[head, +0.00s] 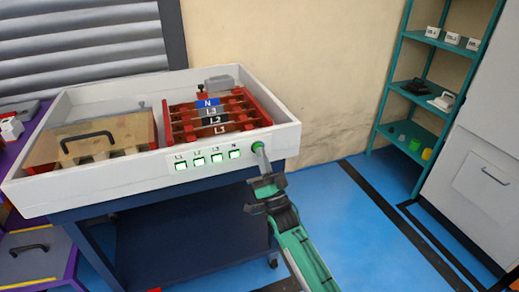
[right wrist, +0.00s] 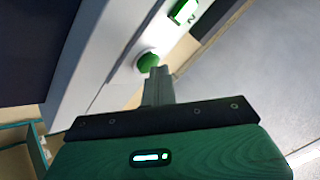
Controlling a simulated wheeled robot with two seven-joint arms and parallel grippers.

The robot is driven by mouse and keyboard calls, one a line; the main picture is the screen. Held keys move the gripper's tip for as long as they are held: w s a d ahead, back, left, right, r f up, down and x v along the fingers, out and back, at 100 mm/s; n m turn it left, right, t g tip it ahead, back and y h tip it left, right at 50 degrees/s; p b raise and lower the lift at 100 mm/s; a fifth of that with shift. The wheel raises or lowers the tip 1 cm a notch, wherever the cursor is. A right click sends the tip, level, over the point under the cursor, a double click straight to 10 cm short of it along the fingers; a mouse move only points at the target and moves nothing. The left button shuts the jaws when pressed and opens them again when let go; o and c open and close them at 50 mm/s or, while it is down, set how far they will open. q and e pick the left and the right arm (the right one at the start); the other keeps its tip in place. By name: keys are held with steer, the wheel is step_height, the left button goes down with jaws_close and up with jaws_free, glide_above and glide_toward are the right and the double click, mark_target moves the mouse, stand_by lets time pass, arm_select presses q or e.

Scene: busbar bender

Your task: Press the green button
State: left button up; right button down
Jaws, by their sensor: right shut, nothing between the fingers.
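The round green button (head: 257,146) is on the front wall of the white-rimmed bender box, right of the lit green squares. In the right wrist view the green button (right wrist: 147,62) shows just beyond my fingertips. My right gripper (head: 261,156) comes up from below and is shut with nothing in it. Its tips (right wrist: 157,76) are at the button's edge and cover a little of it. I cannot tell whether they touch it or how far the button is pressed. My left gripper is not in view.
The white box (head: 100,188) stands on a dark blue cart (head: 185,235). It holds red busbar supports marked N, L3, L2, L1 (head: 215,118) and a wooden block with a black handle (head: 90,140). Green squares (head: 216,157) are lit. A teal shelf (head: 390,80) stands right; blue floor between is clear.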

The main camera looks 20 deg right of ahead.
steer(key=shift+s, duration=0.25)
steer(key=s+p, duration=0.3)
steer(key=s, duration=0.3)
stand_by(0.4)
stand_by(0.6)
